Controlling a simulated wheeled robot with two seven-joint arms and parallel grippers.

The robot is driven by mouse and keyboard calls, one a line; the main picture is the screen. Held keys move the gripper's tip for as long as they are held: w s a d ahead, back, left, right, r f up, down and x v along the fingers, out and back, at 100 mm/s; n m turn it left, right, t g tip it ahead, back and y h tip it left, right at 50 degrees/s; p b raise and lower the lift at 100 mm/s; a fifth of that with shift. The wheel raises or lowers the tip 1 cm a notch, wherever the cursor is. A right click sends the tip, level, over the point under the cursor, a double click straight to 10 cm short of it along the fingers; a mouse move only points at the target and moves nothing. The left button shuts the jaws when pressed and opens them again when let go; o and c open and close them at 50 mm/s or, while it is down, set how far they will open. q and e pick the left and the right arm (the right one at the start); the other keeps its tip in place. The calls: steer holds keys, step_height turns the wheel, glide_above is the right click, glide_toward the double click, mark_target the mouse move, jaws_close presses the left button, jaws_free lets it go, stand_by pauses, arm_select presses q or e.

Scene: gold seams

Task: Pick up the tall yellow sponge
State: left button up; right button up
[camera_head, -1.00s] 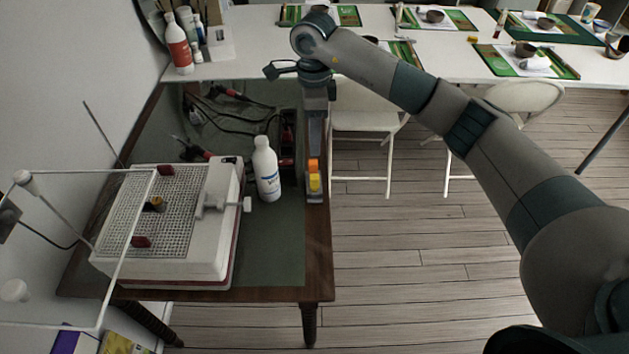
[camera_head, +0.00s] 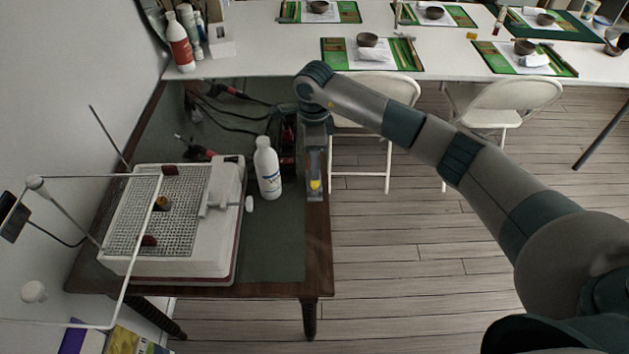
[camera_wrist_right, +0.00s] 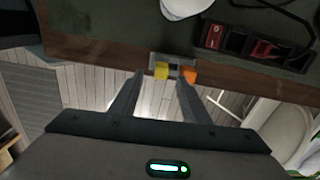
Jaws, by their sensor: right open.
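The yellow sponge (camera_head: 315,186) is a small yellow block near the right edge of the wooden table; my right gripper partly hides it in the head view. In the right wrist view the yellow sponge (camera_wrist_right: 162,71) stands beside an orange block (camera_wrist_right: 190,76), both at a small grey holder (camera_wrist_right: 175,66). My right gripper (camera_head: 314,172) points down above the sponge. In the right wrist view the right gripper (camera_wrist_right: 160,78) is open and empty, with the yellow sponge appearing between its fingertips. I cannot tell the remaining height. My left gripper is not in view.
A white bottle (camera_head: 267,168) stands just left of the sponge. A white box with a grid top (camera_head: 160,220) fills the table's left part. Open floor (camera_head: 440,240) lies to the right.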

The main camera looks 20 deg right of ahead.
mark_target(315, 184)
steer(key=shift+d+f+p, duration=0.1)
steer(key=shift+f+p, duration=0.35)
steer(key=shift+p, duration=0.05)
step_height(315, 184, down, 3)
steer(key=shift+d+p, duration=0.15)
steer(key=shift+p, duration=0.7)
steer(key=shift+w+f, duration=0.1)
steer(key=shift+f, duration=0.55)
jaws_close()
